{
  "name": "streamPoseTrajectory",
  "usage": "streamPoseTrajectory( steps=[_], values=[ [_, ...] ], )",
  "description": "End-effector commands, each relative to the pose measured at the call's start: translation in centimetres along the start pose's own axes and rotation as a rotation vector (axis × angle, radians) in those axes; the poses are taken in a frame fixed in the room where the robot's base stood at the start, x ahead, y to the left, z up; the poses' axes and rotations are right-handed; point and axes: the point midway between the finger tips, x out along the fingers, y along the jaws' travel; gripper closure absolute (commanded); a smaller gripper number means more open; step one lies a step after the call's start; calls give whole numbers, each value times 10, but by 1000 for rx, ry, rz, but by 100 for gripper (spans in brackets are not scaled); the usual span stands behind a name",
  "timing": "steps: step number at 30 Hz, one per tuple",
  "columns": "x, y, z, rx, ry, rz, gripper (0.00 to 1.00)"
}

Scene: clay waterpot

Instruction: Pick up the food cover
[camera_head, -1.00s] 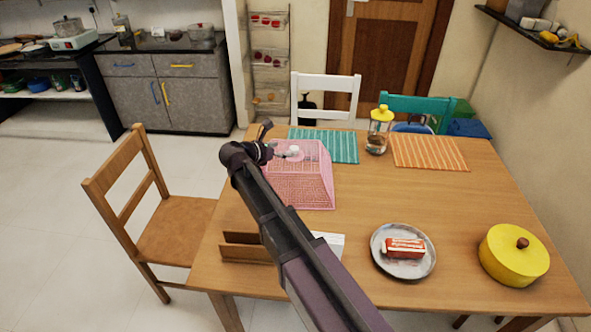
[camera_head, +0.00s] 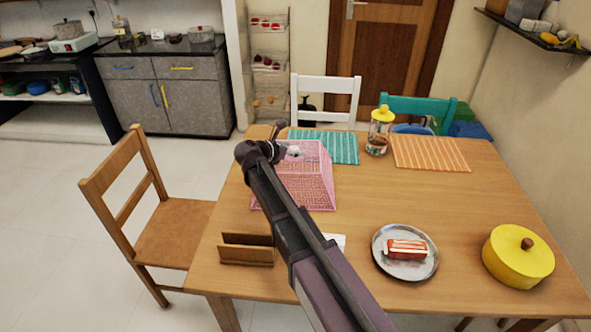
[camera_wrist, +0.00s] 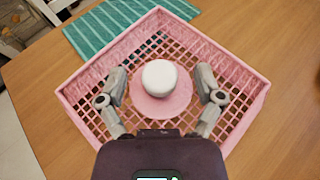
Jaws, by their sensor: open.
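The food cover (camera_head: 312,185) is a pink mesh dome with sloping sides, standing on the wooden table left of centre in the head view. In the wrist view the food cover (camera_wrist: 244,78) fills the middle, with a round white knob on a pink disc at its top. My gripper (camera_wrist: 161,85) is open, with one finger on each side of the knob and a gap to it on both sides. In the head view my gripper (camera_head: 285,152) is above the cover's top, and my arm hides part of the cover. I cannot tell the exact height of the fingertips.
A teal striped mat (camera_head: 330,146) lies just behind the cover. A yellow-lidded jar (camera_head: 379,135), an orange mat (camera_head: 430,152), a metal plate (camera_head: 385,262) with a red packet, and a yellow pot (camera_head: 515,262) stand to the right. A brown holder (camera_head: 246,252) is in front.

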Motion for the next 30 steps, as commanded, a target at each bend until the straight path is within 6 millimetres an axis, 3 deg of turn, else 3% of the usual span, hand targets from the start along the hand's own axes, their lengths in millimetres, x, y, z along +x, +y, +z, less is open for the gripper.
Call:
streamPoseTrajectory(
  steps=[20, 28, 30],
  values=[
    [7, 0, 0, 0, 0, 1, 15],
    [7, 0, 0, 0, 0, 1, 95],
    [7, 0, 0, 0, 0, 0, 100]
  ],
)
